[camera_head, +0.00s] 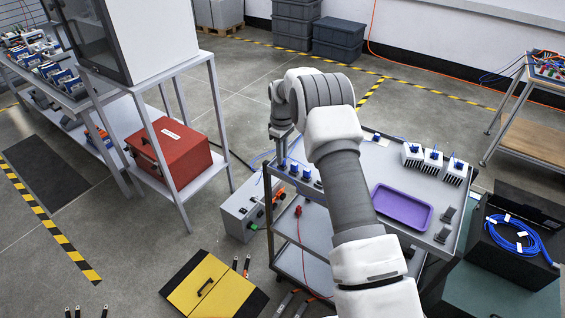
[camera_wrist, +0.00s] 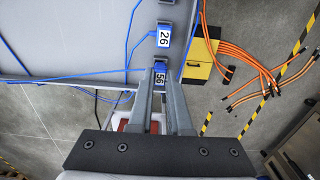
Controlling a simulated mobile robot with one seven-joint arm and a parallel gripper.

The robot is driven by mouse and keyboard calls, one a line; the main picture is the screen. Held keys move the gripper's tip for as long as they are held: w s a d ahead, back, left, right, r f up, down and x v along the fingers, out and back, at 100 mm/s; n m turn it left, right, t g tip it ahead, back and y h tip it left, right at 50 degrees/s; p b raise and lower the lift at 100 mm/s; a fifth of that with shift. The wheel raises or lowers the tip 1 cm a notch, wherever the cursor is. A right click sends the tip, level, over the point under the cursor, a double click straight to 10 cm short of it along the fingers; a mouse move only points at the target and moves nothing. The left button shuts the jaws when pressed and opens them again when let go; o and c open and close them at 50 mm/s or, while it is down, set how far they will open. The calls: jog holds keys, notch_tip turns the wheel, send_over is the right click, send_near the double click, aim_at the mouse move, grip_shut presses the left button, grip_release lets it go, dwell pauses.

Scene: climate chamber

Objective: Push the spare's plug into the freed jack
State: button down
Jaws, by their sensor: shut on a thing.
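My gripper (camera_wrist: 160,88) is shut on a blue-topped piece (camera_wrist: 160,67) at the edge of the grey cart top (camera_wrist: 70,40). A dark number label, perhaps 56, shows between the fingertips. Whether the piece is seated in a jack or only held against it cannot be told. Just beyond it is a blue-and-grey jack block (camera_wrist: 164,38) labelled 26, with a blue cable at its left. In the head view the wrist end of my arm is over the cart's far left corner, and the fingertips are hidden. Several blue plugs (camera_head: 294,169) line the cart's left edge.
A purple tray (camera_head: 402,207) and white blocks with blue tops (camera_head: 433,161) stand on the cart. A black case with coiled blue cable (camera_head: 513,238) is at right. A red toolbox (camera_head: 168,154) sits on the left shelf. Orange cables (camera_wrist: 262,75) lie on the floor.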

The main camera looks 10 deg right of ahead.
jog(key=shift+r, duration=0.35)
dwell(0.6)
jog(key=shift+r+p, duration=0.8)
jog(key=shift+r, duration=0.75)
jog(key=shift+r+p, duration=1.1)
jog(key=shift+r, duration=0.9)
